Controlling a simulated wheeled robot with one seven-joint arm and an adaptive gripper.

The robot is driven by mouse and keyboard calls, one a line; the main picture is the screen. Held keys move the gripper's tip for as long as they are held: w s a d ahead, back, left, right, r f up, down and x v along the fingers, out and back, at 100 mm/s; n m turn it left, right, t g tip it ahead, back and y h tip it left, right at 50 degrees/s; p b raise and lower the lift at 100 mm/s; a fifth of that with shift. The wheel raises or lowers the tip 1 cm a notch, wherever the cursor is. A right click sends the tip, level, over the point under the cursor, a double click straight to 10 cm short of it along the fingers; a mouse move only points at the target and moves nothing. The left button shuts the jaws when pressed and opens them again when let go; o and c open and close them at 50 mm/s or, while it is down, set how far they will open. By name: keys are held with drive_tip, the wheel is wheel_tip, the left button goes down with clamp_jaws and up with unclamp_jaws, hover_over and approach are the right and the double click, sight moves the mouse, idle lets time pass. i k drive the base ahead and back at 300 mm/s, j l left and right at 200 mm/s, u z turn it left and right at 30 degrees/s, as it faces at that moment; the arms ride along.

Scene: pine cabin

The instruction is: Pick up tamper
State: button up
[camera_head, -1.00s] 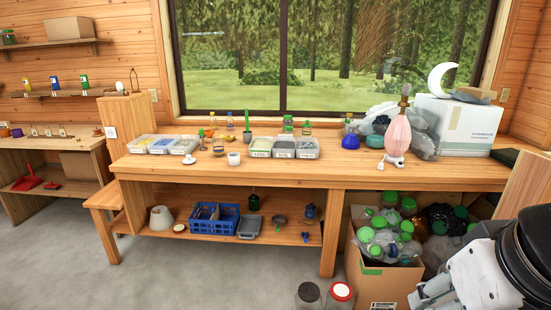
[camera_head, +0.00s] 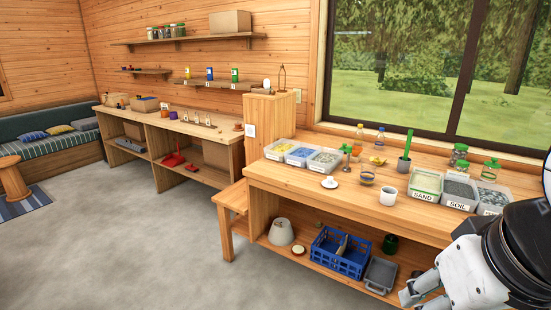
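I cannot pick out a tamper with certainty; things on the benches are small at this distance. A small white piece with a rounded top (camera_head: 330,182) stands near the front edge of the window bench (camera_head: 300,190). Several small upright pieces (camera_head: 196,119) stand on the left bench (camera_head: 158,125), too small to identify. My arm reaches in at the lower right, in front of the window bench. Its pale end, my gripper (camera_head: 420,290), is partly in view with nothing visibly held. Its finger opening cannot be made out.
The window bench holds clear tubs (camera_head: 301,153), a white cup (camera_head: 388,196), a green-handled thing in a grey pot (camera_head: 404,163) and labelled bins (camera_head: 425,186). The grey floor is open.

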sight(349, 149)
drive_tip(key=i+j, duration=0.15)
drive_tip(key=i, duration=0.65)
drive_tip(key=i+j+u, duration=0.1)
drive_tip(key=i, duration=0.65)
drive_tip(key=i+j+z, duration=0.25)
drive_tip(key=i+z, duration=0.15)
drive_tip(key=i, duration=0.15)
drive_tip(key=i+j+z, duration=0.8)
drive_tip(key=i+j, duration=0.1)
drive_tip(key=i, duration=0.05)
